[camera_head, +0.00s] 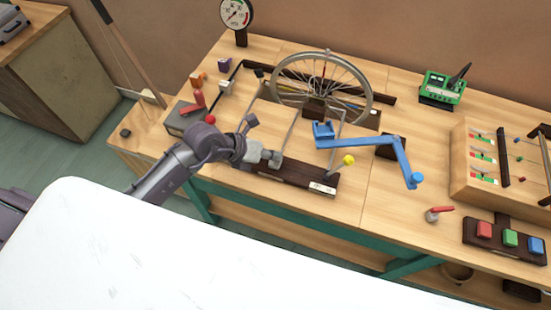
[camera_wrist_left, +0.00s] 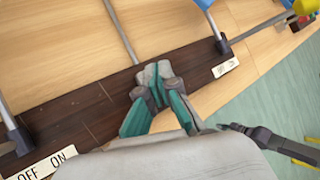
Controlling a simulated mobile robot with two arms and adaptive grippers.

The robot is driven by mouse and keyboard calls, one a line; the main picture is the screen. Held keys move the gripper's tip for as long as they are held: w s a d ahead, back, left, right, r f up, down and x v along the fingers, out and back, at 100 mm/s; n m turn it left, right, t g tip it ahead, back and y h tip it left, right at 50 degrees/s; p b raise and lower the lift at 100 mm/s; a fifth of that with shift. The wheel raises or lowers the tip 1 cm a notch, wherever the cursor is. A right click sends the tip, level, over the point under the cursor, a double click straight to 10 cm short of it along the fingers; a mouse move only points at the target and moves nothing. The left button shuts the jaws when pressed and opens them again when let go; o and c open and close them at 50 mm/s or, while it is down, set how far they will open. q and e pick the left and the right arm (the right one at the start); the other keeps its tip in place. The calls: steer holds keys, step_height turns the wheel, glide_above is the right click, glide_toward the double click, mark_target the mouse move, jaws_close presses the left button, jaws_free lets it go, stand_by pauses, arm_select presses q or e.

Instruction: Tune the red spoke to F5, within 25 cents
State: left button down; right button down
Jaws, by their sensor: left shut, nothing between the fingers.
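A spoked wheel (camera_head: 370,95) stands upright in a dark wooden stand at the back of the bench. A thin reddish line near its top middle may be the red spoke; it is too small to be sure. My left gripper (camera_head: 274,159) is shut and empty, in front of the wheel, over or at a dark wooden base board (camera_head: 300,177). In the left wrist view its closed fingertips (camera_wrist_left: 157,80) lie over this dark board (camera_wrist_left: 95,112), near a thin metal rod (camera_wrist_left: 121,32); contact is unclear. A green meter-like device (camera_head: 441,88) stands at the back right.
A blue crank-like arm (camera_head: 365,141) and a yellow knob (camera_head: 348,160) are right of my gripper. A round dial (camera_head: 236,14) stands behind. An ON/OFF label (camera_wrist_left: 45,165) is on the board. A red, green and blue button block (camera_head: 509,258) is at front right.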

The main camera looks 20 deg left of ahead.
arm_select(q)
steer(key=shift+f, duration=0.4)
steer(key=shift+r, duration=0.15)
steer(key=shift+r+p, duration=0.85)
steer(key=shift+r, duration=0.05)
steer(key=shift+r, duration=0.1)
step_height(320, 180, up, 5)
steer(key=p, duration=0.5)
stand_by(2.5)
